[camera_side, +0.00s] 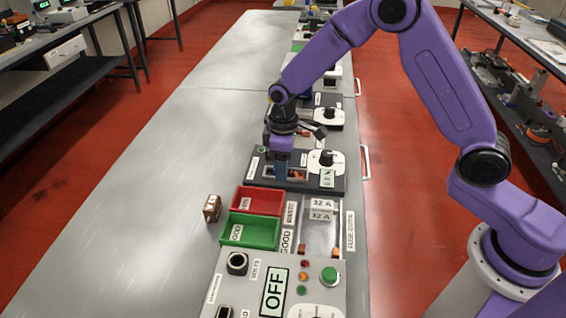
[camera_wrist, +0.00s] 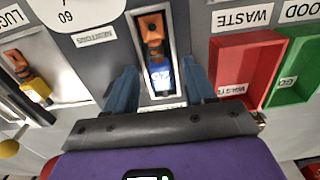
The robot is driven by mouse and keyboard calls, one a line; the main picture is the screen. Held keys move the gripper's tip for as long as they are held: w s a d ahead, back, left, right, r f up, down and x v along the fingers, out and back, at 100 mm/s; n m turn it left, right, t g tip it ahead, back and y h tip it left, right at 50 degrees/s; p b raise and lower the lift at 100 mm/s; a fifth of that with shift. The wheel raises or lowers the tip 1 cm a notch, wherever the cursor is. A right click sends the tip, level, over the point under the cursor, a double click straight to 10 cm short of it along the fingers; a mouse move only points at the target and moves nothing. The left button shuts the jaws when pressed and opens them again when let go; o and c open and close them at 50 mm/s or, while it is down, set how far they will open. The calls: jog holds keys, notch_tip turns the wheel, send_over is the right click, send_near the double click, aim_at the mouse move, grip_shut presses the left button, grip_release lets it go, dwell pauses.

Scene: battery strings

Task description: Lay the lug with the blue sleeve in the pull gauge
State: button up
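The lug with the blue sleeve (camera_wrist: 161,74) lies in a silver-framed slot (camera_wrist: 172,30) between my fingers in the wrist view. Its copper end points up in the picture and the sleeve is towards my gripper. The slot is beside a "NEWTONS" label on the pull gauge (camera_side: 258,178), a dark panel with a dial and a green display in the side view. My gripper (camera_wrist: 160,88) is open, with one blue finger on each side of the slot, clear of the lug. In the side view my gripper (camera_side: 281,163) is low over the gauge and hides part of it.
A lug with a yellow sleeve (camera_wrist: 35,85) lies in another holder at the left of the wrist view. The red waste bin (camera_side: 262,190) and green good bin (camera_side: 262,222) stand close by. A small brown block (camera_side: 212,208) sits left of them. The bench's left side is clear.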

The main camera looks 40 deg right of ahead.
notch_tip(320, 180, up, 17)
jog(key=shift+r, duration=0.2)
dwell(0.5)
jog(key=s+d+f+n, duration=0.1)
jog(key=s+d, duration=0.2)
jog(key=s, duration=0.8)
jog(key=s+d+f+n, duration=0.1)
jog(key=s+d, duration=0.3)
jog(key=s, duration=0.6)
jog(key=s+d+f+n, duration=0.1)
jog(key=s+d+f, duration=0.1)
jog(key=s, duration=0.9)
jog(key=shift+s+d+f+n, duration=0.15)
jog(key=shift+s+d+n, duration=0.15)
jog(key=shift+d, duration=0.4)
